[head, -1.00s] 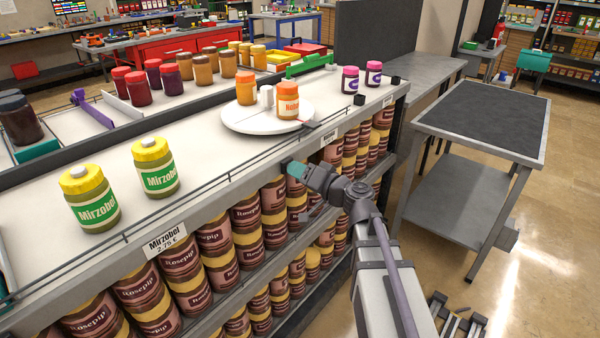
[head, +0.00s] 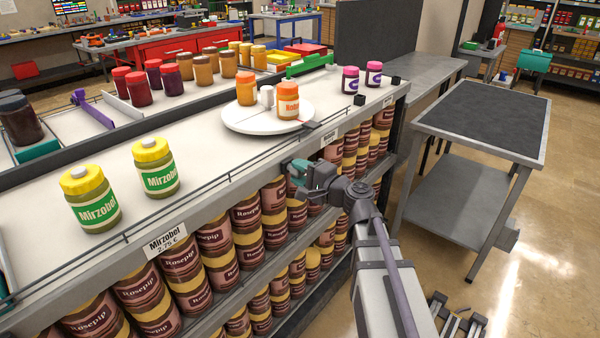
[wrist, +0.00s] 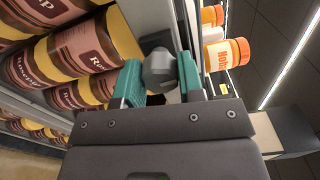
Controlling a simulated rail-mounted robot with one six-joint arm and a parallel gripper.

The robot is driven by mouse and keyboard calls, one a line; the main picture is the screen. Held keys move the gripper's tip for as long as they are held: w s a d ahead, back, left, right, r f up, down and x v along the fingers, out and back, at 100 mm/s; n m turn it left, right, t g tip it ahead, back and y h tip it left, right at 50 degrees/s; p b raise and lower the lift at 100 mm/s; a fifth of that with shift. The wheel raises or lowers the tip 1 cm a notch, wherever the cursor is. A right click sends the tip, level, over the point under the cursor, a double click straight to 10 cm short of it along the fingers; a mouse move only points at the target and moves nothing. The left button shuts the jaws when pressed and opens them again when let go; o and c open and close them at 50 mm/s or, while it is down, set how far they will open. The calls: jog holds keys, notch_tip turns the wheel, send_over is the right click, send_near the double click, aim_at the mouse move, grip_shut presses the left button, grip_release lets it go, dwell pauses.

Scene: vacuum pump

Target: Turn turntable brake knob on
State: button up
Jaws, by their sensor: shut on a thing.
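The turntable (head: 240,119) is a white round disc on the white counter top in the head view. It carries two orange-lidded jars (head: 288,105) and a small white post at its middle. A dark tab juts from its front edge. My gripper (head: 293,170) is at the counter's front edge, below and in front of the turntable. In the wrist view, its two teal fingers are closed around a grey faceted knob (wrist: 159,68), one finger on each side. I take this for the brake knob; in the head view my gripper hides it.
Shelves of Rosepip jars (head: 245,212) lie directly below and left of my gripper. A thin rail (head: 180,207) runs along the counter front. Two Mirzobel jars (head: 155,167) stand at left on the counter. A grey cart (head: 480,120) stands at right.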

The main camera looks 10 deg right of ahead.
jog(key=shift+m, duration=0.5)
jog(key=o, duration=0.9)
